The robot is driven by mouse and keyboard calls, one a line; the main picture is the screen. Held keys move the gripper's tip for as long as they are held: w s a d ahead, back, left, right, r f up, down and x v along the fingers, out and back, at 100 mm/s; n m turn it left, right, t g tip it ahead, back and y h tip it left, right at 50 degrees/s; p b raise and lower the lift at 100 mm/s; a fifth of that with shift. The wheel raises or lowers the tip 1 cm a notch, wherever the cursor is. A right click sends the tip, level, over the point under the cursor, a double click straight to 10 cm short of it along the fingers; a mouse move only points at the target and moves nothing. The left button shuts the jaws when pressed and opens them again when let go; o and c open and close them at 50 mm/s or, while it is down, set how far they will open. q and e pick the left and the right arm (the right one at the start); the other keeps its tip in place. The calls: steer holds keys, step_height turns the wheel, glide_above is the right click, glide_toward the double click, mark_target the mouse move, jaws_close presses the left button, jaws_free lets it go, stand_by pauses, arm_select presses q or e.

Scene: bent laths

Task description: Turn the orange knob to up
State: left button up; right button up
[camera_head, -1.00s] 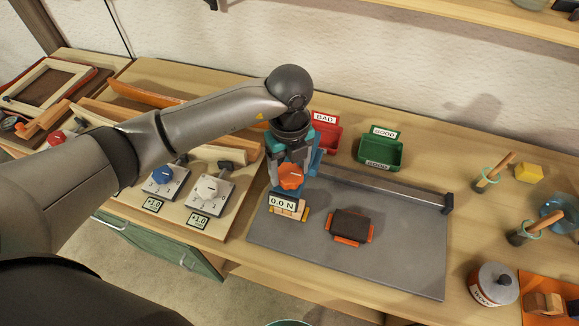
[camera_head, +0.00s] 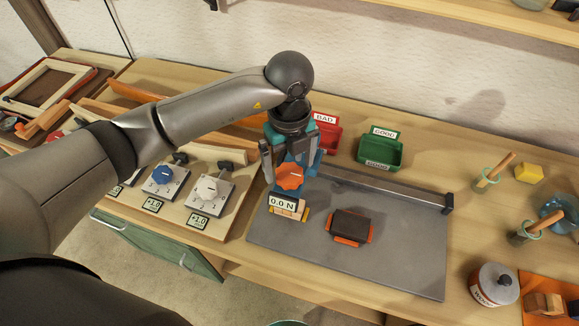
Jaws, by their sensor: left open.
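The orange knob (camera_head: 289,177) faces me above a small "0.0 N" display (camera_head: 283,201), at the left end of the grey board. My left gripper (camera_head: 288,168) is open right behind and above the knob. One grey finger stands to the knob's left and the other parts are just above and to its right. I cannot tell whether a finger touches the knob. The gripper hides the knob's backing, and which way the knob points is not clear. My right gripper is not in view.
A blue knob (camera_head: 163,175) and a white knob (camera_head: 208,188) sit on plates to the left. A dark block (camera_head: 350,224) lies on the grey board (camera_head: 410,250). Red (camera_head: 327,137) and green (camera_head: 381,151) bins stand behind. The board's right part is clear.

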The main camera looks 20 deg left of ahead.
mark_target(289, 172)
arm_select(q)
step_height(289, 172, up, 13)
steer(key=shift+r, duration=0.15)
stand_by(0.6)
